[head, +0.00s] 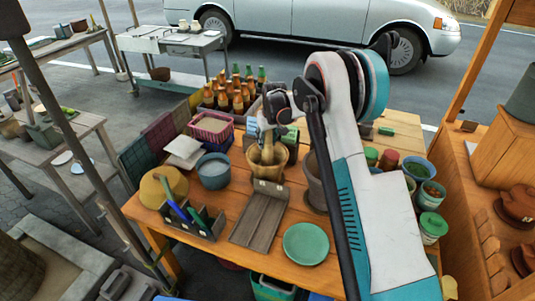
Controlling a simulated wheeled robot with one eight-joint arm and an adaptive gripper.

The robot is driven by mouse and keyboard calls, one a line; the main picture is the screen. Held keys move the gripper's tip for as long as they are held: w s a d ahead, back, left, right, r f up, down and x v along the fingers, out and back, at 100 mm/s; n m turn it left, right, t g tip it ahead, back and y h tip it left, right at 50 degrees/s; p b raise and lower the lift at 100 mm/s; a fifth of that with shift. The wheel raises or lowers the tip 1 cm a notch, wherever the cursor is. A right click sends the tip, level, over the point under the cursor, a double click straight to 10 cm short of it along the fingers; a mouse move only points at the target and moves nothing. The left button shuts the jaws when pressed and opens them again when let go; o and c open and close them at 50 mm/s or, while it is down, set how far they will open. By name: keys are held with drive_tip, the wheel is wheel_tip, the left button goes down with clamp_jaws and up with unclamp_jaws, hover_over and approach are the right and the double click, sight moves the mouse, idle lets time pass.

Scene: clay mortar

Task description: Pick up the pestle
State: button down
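The clay mortar (267,172) is a tan bowl standing on the wooden table. The pestle (267,152) is light-coloured and stands roughly upright in the mortar, its lower end inside the bowl. My arm reaches over the table from the right front, and my gripper (274,119) is right above the mortar, around or just beside the pestle's upper end. The dark gripper parts overlap the pestle top, so I cannot tell whether the fingers touch or hold it.
A blue-grey bowl (214,171) is left of the mortar, and a dark grey pot (316,182) is close on its right. A wooden tray (260,219) and a green plate (306,244) lie in front. Several bottles (228,98) stand behind.

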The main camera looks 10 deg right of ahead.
drive_tip(key=shift+r, duration=0.1)
wheel_tip(320, 180, up, 20)
drive_tip(key=p, duration=0.2)
idle(0.6)
